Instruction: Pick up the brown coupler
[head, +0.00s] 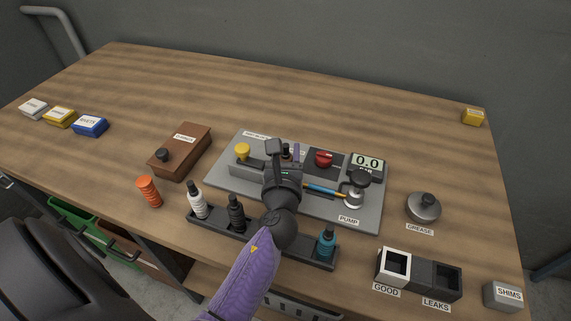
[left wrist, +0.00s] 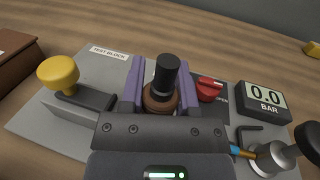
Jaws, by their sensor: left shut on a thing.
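The brown coupler (left wrist: 158,98) has a brown ribbed body and a black top, and stands upright between the purple fingers of my left gripper (left wrist: 160,92) in the left wrist view. The gripper is shut on it. In the head view my left gripper (head: 286,154) is over the grey test plate (head: 225,178), behind the coupler rack (head: 265,241). Only the coupler's dark top shows there. Its lower end is hidden by the gripper, so I cannot tell whether it touches the plate. My right gripper is not in view.
White (head: 197,202), black (head: 236,213) and teal (head: 326,244) couplers stand in the rack; an orange one (head: 149,191) stands left of it. A yellow knob (left wrist: 58,74), red knob (left wrist: 209,89), gauge (left wrist: 264,99) and pump (head: 356,188) surround the gripper.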

